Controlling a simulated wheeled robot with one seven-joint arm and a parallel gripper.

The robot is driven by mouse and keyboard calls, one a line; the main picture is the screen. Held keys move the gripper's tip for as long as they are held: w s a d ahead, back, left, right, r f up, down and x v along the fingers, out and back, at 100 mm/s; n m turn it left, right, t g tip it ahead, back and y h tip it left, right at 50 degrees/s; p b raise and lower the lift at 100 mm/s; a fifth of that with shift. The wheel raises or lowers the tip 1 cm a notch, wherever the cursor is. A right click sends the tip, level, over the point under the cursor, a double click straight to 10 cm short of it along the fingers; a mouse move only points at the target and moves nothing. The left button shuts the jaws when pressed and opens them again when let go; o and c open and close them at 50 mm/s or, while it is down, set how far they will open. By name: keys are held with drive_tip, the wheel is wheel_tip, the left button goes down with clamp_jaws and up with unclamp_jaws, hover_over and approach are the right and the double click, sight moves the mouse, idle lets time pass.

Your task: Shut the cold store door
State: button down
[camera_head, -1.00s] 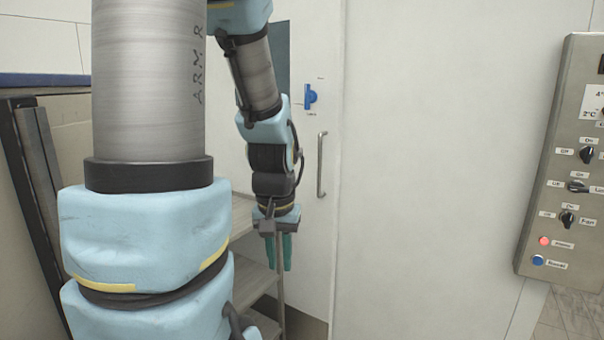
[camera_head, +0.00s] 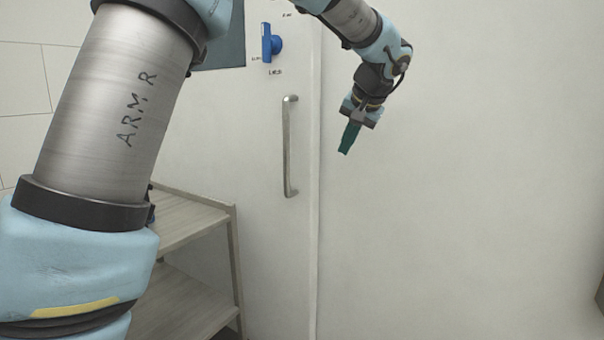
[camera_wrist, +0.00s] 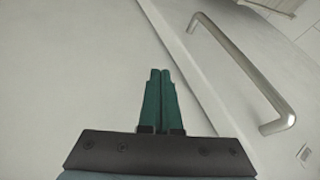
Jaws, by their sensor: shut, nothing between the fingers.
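The cold store door (camera_head: 265,230) is a white panel on the left in the head view, with an upright metal handle (camera_head: 290,146) near its right edge and a blue latch (camera_head: 271,43) above. A narrow seam runs down that edge; I cannot tell how far the door stands open. My gripper (camera_head: 345,152) is shut and empty, to the right of the handle and in front of the plain white wall. In the wrist view the shut green fingers (camera_wrist: 160,75) point along a white surface, and the handle (camera_wrist: 245,75) is to their right, apart from them.
A wooden shelf unit (camera_head: 190,222) stands at the lower left, overlapping the door in the head view. A dark window (camera_head: 225,45) is at the upper left of the door. The white wall (camera_head: 460,200) to the right is clear, with a grey edge at the far right.

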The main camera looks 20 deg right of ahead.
sight(291, 157)
drive_tip(key=shift+w+a+f+p, duration=0.3)
drive_tip(key=shift+w+f+p, duration=0.45)
drive_tip(key=shift+w+f, duration=0.7)
drive_tip(key=shift+w+a+f+p, duration=0.35)
drive_tip(key=shift+w+f+p, duration=0.55)
drive_tip(key=shift+w, duration=0.85)
drive_tip(key=shift+w+a+f+p, duration=0.3)
drive_tip(key=shift+w+f+p, duration=0.25)
drive_tip(key=shift+w+f, duration=1)
drive_tip(key=shift+w, duration=0.1)
drive_tip(key=w+a, duration=0.3)
drive_tip(key=w+a+b, duration=0.1)
drive_tip(key=w+a, duration=0.1)
drive_tip(key=w, duration=0.2)
drive_tip(key=shift+a, duration=0.4)
drive_tip(key=shift+w+a+r, duration=0.15)
drive_tip(key=shift+w+a, duration=0.25)
drive_tip(key=shift+w, duration=0.05)
